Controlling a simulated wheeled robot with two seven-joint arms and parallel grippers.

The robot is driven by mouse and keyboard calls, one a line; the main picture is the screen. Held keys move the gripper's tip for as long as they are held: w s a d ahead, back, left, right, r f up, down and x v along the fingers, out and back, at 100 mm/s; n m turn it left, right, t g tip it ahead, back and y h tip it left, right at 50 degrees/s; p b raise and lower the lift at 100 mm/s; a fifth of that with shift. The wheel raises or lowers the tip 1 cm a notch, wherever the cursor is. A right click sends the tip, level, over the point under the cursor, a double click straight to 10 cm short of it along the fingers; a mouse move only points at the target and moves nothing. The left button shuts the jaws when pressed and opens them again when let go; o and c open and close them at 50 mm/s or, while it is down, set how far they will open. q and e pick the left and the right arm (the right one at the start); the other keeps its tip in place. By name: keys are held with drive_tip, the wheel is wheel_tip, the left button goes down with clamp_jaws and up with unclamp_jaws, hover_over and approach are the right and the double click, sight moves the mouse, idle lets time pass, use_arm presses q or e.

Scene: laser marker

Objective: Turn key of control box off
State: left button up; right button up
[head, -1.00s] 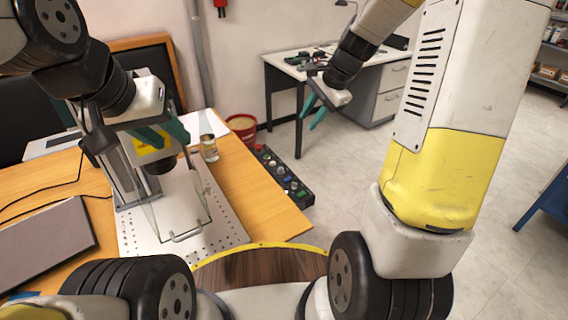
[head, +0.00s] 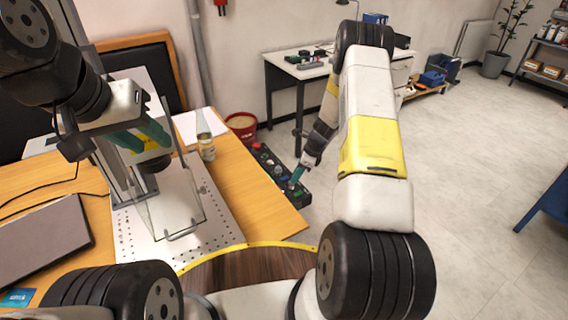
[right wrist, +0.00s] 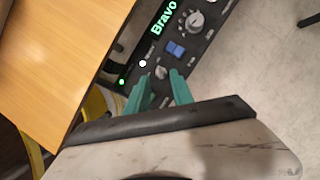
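The control box (head: 268,162) is a long black panel with several knobs and buttons beside the table's right edge in the head view. In the right wrist view it shows a lit green "Bravo" display (right wrist: 162,20), a large grey knob (right wrist: 195,22) and a blue switch (right wrist: 176,48). A small light knob (right wrist: 161,72), possibly the key, sits just beyond my right fingertips. My right gripper (right wrist: 161,82) has its green fingers apart, over the panel's near end; it also shows in the head view (head: 296,178). My left gripper (head: 141,137) is open and empty above the marker machine.
The laser marker stands on a perforated plate (head: 215,229) on the wooden table (head: 240,185). A red bucket (head: 241,122) is behind the control box. A white desk (head: 283,62) stands farther back.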

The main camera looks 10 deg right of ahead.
sight(291, 184)
drive_tip(key=shift+x, duration=1.9)
clamp_jaws()
